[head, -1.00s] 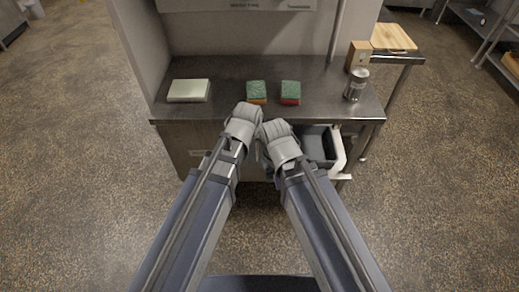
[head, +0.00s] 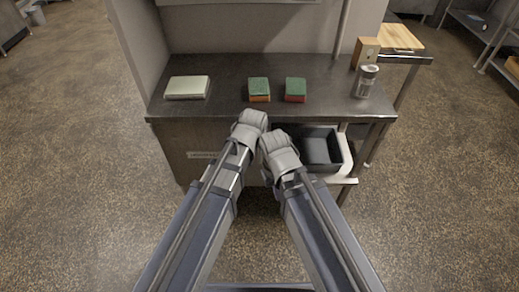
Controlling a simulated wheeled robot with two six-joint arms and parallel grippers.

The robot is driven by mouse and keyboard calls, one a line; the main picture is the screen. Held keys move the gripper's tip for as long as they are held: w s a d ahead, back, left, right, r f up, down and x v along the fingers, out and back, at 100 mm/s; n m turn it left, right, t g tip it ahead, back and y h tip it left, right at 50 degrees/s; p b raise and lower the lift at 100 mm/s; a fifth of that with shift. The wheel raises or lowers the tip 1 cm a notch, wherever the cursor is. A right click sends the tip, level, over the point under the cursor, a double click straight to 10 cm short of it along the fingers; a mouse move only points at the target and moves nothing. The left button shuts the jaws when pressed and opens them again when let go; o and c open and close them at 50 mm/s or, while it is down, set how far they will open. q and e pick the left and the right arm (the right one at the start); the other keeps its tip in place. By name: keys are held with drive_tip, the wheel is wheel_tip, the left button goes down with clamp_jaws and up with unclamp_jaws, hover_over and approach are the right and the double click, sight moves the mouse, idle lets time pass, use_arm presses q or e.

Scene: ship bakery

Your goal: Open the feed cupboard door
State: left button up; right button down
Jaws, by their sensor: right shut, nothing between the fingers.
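A steel counter (head: 225,110) stands in front of me. I cannot tell whether either touches the cupboard.
On the counter are a pale block (head: 187,87), two sponges (head: 259,89) (head: 296,89), a metal shaker (head: 365,82) and a wooden block (head: 365,52). A dark bin (head: 318,147) sits under the right part. A side table with a board (head: 401,37) stands right. Floor is clear on both sides.

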use_arm(q)
clamp_jaws()
idle(1.2)
